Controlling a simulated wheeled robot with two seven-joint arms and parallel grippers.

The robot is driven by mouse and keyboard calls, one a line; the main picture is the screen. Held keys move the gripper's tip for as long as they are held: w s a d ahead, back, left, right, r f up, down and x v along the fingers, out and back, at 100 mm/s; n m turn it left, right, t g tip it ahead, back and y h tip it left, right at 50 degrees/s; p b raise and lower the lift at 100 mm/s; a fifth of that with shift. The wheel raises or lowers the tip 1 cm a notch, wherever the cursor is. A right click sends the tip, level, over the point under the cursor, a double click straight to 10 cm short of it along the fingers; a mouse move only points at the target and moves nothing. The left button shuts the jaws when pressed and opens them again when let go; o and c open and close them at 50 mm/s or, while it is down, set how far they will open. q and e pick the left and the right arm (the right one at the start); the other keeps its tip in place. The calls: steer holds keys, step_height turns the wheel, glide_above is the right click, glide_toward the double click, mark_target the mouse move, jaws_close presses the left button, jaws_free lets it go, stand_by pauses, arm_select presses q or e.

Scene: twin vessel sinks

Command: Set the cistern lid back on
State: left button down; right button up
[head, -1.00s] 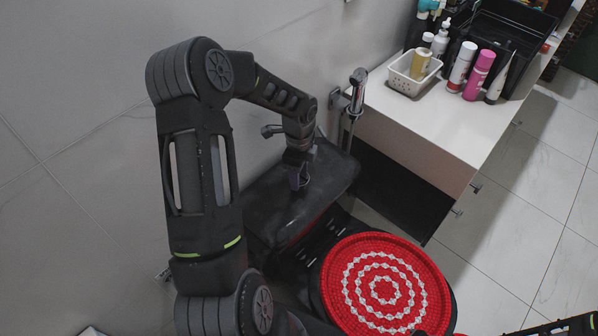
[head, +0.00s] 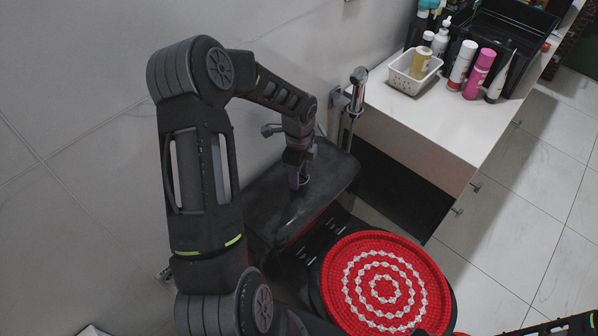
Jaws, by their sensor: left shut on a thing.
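The dark cistern lid (head: 328,170) is at the top of the black toilet, against the tiled wall. It looks level or nearly so over the cistern. I cannot tell whether it is seated, since its far edge is partly behind my arm. My left gripper (head: 298,184) points down at the middle of the lid and is shut on a part of it, probably its knob. The fingertips are small and dark here. Only a piece of my right arm shows at the bottom right corner; its gripper is out of view.
A round red and white cover (head: 385,285) lies on the toilet seat in front of the cistern. A hand spray (head: 356,92) hangs on the wall close to the lid's right end. A white counter (head: 430,125) with bottles and a white basket (head: 411,77) stands to the right.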

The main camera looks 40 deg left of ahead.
arm_select(q)
steer(key=shift+f+b, duration=0.4)
steer(key=shift+f, duration=0.15)
stand_by(1.3)
stand_by(0.3)
steer(key=c, duration=0.9)
jaws_free()
steer(key=o, duration=0.4)
steer(key=shift+f, duration=0.1)
step_height(320, 180, up, 8)
